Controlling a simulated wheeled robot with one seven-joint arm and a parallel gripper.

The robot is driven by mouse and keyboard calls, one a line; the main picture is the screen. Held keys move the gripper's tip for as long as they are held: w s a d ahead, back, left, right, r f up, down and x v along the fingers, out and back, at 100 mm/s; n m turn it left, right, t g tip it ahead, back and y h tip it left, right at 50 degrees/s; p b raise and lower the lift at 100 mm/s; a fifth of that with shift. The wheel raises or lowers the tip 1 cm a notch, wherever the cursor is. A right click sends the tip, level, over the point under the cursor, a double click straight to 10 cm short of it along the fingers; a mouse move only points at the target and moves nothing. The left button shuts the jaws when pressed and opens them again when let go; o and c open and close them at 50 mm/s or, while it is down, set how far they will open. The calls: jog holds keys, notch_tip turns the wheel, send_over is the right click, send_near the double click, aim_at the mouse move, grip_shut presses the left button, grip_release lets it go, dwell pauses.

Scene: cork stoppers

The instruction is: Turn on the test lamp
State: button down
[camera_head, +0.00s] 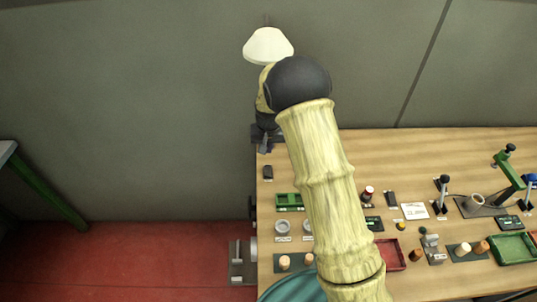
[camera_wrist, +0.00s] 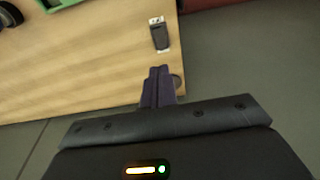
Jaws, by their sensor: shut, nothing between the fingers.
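A lamp with a cream-white shade (camera_head: 267,45) hangs or stands at the back left above the bench; my arm hides what lies below it, and I cannot tell if it is lit. A small dark box with a pale end, perhaps a switch (camera_head: 267,172), lies near the bench's left edge; it also shows in the wrist view (camera_wrist: 159,33). My gripper (camera_head: 265,149) is near the bench's back left corner, on the far side of this box. In the wrist view its fingers (camera_wrist: 159,72) are shut and empty, pointing towards the box but apart from it in the picture.
The wooden bench (camera_head: 430,145) has a clear strip along its back. Green holders (camera_head: 289,201), corks (camera_head: 285,262), a red tray (camera_head: 391,254) and a green tray (camera_head: 514,248) stand nearer the front. My arm crosses above the middle left.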

aim_at(268, 168)
jog(key=shift+w+r+b, duration=0.2)
jog(key=shift+w+b, duration=0.4)
jog(key=shift+b, duration=0.2)
jog(key=w+f+p, duration=0.1)
jog(key=f, duration=0.3)
jog(key=f+p, duration=0.2)
jog(key=f, duration=0.3)
jog(key=w+f+p, duration=0.1)
jog(key=f+p, duration=0.1)
jog(key=f, duration=0.2)
jog(key=shift+w+f, duration=0.15)
jog(key=shift+w, duration=0.15)
jog(key=shift+f, duration=0.25)
jog(key=shift+f, duration=0.1)
